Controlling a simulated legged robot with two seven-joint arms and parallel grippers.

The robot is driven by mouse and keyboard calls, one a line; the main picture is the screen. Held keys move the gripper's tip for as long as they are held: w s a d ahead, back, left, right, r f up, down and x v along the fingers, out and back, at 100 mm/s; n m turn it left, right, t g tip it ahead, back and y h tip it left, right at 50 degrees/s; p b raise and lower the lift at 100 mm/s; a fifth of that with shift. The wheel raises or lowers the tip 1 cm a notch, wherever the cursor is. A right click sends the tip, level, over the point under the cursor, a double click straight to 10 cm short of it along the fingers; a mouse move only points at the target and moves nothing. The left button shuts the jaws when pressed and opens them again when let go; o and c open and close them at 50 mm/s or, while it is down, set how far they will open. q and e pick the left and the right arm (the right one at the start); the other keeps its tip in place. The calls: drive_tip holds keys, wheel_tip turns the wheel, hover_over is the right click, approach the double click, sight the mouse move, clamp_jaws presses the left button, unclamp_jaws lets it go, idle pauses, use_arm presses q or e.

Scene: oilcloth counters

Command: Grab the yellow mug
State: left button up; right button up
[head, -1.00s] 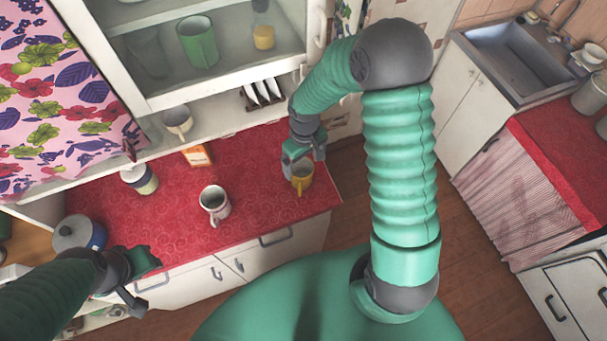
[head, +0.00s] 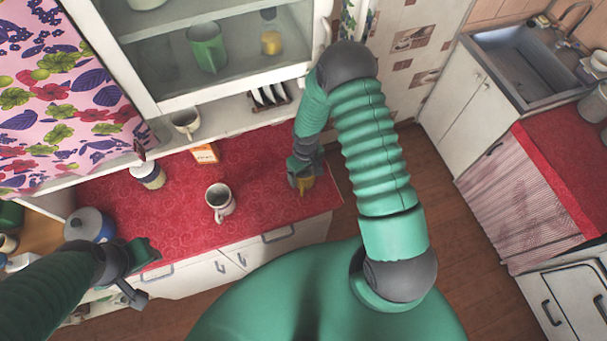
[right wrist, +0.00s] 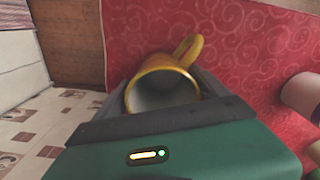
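The yellow mug (head: 306,185) stands on the red counter near its right end. In the right wrist view the mug (right wrist: 163,90) shows its yellow rim, grey inside and a handle pointing up and right. My right gripper (head: 303,172) is down over the mug from above, with its fingers spread on either side of it. I cannot tell whether the fingers touch the mug; its far side and base are hidden. My left gripper (head: 142,272) is at the lower left, by the counter's front edge and away from the yellow mug.
A white mug (head: 220,200) stands left of the yellow mug on the red counter (head: 265,165). A jar (head: 148,175), an orange box (head: 206,153) and a pot (head: 90,224) are farther left. A cup (head: 186,122) and a rack (head: 268,96) sit on the shelf behind.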

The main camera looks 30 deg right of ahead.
drive_tip(key=shift+s+d, duration=0.2)
drive_tip(key=shift+d, duration=0.05)
drive_tip(key=c, duration=0.7)
drive_tip(key=shift+w+a, duration=0.2)
drive_tip(key=shift+a, duration=0.25)
drive_tip(key=c, duration=0.7)
drive_tip(key=shift+a+r, duration=0.15)
drive_tip(key=shift+c, duration=0.2)
